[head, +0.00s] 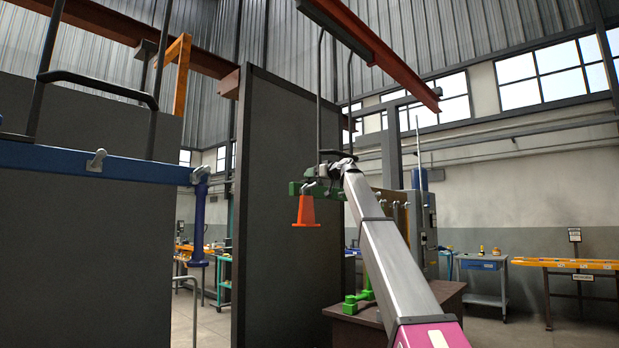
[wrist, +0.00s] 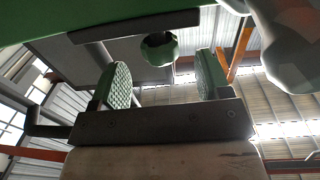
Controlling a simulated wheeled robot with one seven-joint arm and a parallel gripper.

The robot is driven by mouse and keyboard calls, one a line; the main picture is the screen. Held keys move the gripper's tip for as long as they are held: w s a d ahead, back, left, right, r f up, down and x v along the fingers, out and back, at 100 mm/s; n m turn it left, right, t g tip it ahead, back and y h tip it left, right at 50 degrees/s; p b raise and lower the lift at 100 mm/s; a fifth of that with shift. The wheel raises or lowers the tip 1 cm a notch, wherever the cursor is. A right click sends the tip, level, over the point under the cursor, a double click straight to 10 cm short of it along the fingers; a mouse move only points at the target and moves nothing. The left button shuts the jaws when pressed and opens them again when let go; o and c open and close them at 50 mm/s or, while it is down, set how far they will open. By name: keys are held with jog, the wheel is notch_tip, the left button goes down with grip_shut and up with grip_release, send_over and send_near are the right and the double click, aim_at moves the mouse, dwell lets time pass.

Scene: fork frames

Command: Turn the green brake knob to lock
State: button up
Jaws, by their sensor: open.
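In the wrist view a small round green knob (wrist: 158,46) with a dark end shows beyond the fingertips, below a dark bar on a green frame. My gripper (wrist: 163,72) is open, with a green ribbed pad on each side. My gripper is at this frame, at the far end of my arm; the knob cannot be made out there.
A blue fork frame (head: 110,166) with a grey knob stands at the left. A dark upright panel (head: 270,250) stands behind the green frame. A brown table (head: 452,312) with green parts is below my arm. A blue-topped cart (head: 482,264) and orange bench (head: 560,264) are farther right.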

jog(key=x, duration=0.5)
jog(key=shift+s, duration=0.1)
jog(key=c, duration=0.9)
